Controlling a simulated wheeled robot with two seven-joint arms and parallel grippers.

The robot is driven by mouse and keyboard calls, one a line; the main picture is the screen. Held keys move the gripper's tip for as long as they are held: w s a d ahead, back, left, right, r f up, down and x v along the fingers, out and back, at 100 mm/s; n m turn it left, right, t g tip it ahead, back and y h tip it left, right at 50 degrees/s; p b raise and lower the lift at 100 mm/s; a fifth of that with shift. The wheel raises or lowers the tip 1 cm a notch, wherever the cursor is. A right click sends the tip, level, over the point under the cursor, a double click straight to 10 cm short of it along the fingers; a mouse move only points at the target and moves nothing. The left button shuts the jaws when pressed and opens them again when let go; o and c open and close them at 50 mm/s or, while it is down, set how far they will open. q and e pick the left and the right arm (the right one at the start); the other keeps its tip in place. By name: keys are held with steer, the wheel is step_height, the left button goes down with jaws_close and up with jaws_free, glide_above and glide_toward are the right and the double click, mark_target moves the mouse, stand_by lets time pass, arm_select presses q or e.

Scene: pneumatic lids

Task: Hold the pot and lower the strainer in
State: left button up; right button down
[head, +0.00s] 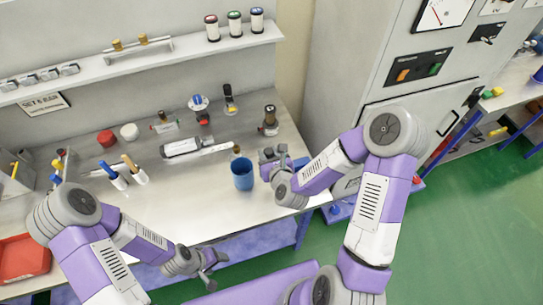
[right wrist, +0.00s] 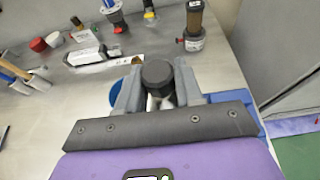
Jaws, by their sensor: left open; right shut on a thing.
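The blue pot (head: 242,174) stands upright on the grey bench near its front. In the right wrist view only a blue sliver of it (right wrist: 116,94) shows beside the left finger. My right gripper (head: 268,160) is just right of the pot. It is shut on a dark-capped thing (right wrist: 157,76), which I take to be the strainer; its lower part is mostly hidden between the fingers. I cannot tell its height above the bench. My left gripper (head: 212,268) is open and empty in front of the bench edge, apart from the pot.
A brown-topped fitting (head: 269,120) stands at the back right. A red cap (head: 106,138) and white cap (head: 129,131) lie farther left.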

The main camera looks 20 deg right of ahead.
steer(key=a+r+p, duration=0.1)
steer(key=r, duration=0.1)
steer(key=w+r, duration=0.1)
steer(key=r, duration=0.1)
steer(key=a+r+p, duration=0.1)
steer(key=r, duration=0.1)
steer(key=shift+w+a+r+p, duration=0.25)
steer(key=shift+w+a+p, duration=0.05)
steer(key=shift+a, duration=0.05)
steer(key=w+a+r, duration=0.2)
steer(key=a+r, duration=0.1)
steer(key=r, duration=0.3)
steer(key=w+a+r, duration=0.1)
steer(key=a+r, duration=0.1)
steer(key=r, duration=0.5)
steer(key=shift+w+a+b, duration=0.3)
steer(key=shift+w+a, duration=0.1)
